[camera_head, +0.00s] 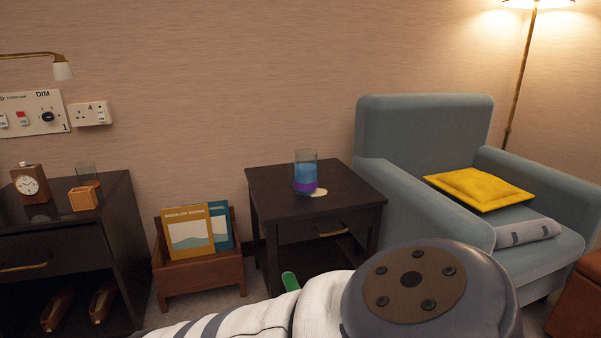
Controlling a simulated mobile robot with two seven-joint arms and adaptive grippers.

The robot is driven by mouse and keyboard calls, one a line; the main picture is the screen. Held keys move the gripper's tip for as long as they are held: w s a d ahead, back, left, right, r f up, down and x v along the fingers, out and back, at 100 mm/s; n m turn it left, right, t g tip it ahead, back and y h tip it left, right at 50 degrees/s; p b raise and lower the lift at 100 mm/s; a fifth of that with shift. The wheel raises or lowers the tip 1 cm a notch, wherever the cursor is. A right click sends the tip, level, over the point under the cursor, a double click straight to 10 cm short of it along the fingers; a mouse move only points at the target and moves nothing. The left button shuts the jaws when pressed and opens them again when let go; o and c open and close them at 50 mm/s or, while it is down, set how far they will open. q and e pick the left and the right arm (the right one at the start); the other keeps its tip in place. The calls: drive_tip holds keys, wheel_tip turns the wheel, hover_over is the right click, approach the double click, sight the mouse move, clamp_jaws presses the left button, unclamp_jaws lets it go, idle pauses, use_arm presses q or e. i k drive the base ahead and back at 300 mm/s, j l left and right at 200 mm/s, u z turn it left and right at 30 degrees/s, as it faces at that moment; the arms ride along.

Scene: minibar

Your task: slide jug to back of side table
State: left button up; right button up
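The jug (306,173) looks like a clear glass vessel with a blue upper part and a purple band near its base. It stands upright on the dark wooden side table (268,184), around the middle of the top. A pale, flat round thing (319,193) lies beside its base on the right, partly hidden by it. Bare tabletop shows behind and in front of the jug. Neither gripper can be made out, and nothing is seen touching the jug.
A blue-grey armchair (422,130) with a yellow cushion (478,188) stands close on the table's right. A wooden rack (202,277) with magazines is on its left. A wall is behind. A small green piece (290,281) shows above my arm; I cannot tell what it is.

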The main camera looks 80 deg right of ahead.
sight(306, 171)
drive_tip(key=z, duration=2.45)
